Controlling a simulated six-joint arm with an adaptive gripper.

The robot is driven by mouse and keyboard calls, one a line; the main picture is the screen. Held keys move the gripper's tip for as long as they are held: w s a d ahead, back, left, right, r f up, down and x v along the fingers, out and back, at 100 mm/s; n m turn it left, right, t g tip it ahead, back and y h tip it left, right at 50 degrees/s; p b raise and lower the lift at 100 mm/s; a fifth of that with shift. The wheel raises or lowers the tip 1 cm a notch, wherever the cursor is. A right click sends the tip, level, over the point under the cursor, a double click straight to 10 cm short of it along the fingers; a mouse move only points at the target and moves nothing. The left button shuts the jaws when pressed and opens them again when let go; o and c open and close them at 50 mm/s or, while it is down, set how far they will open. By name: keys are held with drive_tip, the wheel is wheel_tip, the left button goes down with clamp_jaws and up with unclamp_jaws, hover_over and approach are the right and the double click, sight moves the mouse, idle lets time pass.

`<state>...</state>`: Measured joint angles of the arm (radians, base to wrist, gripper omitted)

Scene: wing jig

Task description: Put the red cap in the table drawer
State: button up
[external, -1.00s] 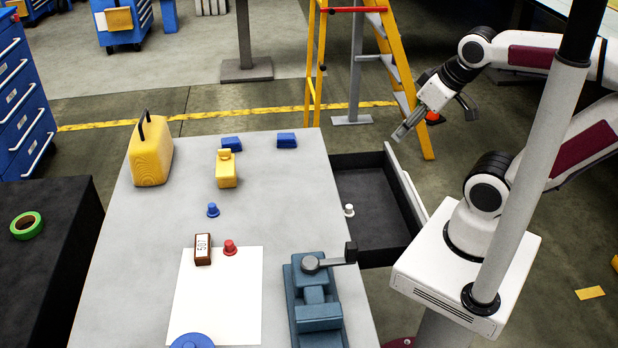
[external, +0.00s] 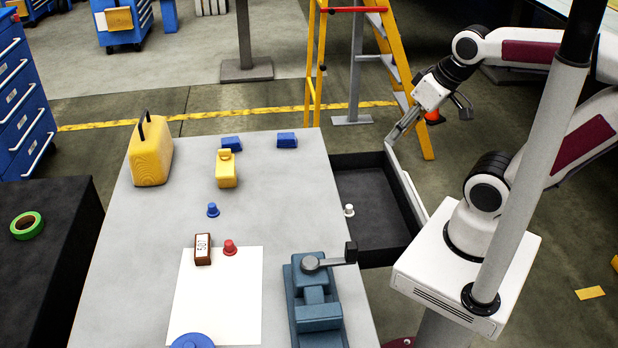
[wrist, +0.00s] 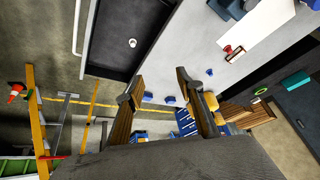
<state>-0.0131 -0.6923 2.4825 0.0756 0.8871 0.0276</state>
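The red cap (external: 230,247) stands on the table (external: 285,200), at the top edge of a white sheet and beside a small brown block. It also shows in the wrist view (wrist: 228,49). The table drawer (external: 372,185) is pulled open at the table's right side, with a white cap (external: 349,210) inside it. My gripper (external: 392,143) is in the air by the drawer's far end, away from the red cap. In the wrist view its two fingers (wrist: 156,85) are spread wide apart with nothing between them.
A yellow ladder (external: 400,75) stands behind the drawer.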

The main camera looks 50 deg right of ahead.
drive_tip(key=w+a+f+m+g+y, duration=0.2)
drive_tip(key=w+a+m+y, duration=0.25)
drive_tip(key=w+a, duration=0.55)
drive_tip(key=m+y, duration=0.3)
drive_tip(key=m, duration=1.4)
hover_over(231, 240)
drive_tip(key=s+d, duration=0.3)
drive_tip(key=d, duration=0.2)
wheel_tip(231, 240, down, 20)
drive_tip(key=shift+w+a+r, duration=0.1)
drive_tip(key=shift+r, duration=0.15)
drive_tip(key=shift+w+f+m, duration=0.1)
drive_tip(key=shift+f+m, duration=0.15)
drive_tip(key=shift+f, duration=0.15)
drive_tip(key=shift+a, duration=0.15)
drive_tip(key=shift+x, duration=1.25)
drive_tip(key=shift+w+x, duration=0.15)
drive_tip(key=shift+x, duration=1.15)
drive_tip(key=shift+w+x, duration=0.2)
drive_tip(key=shift+x, duration=1.05)
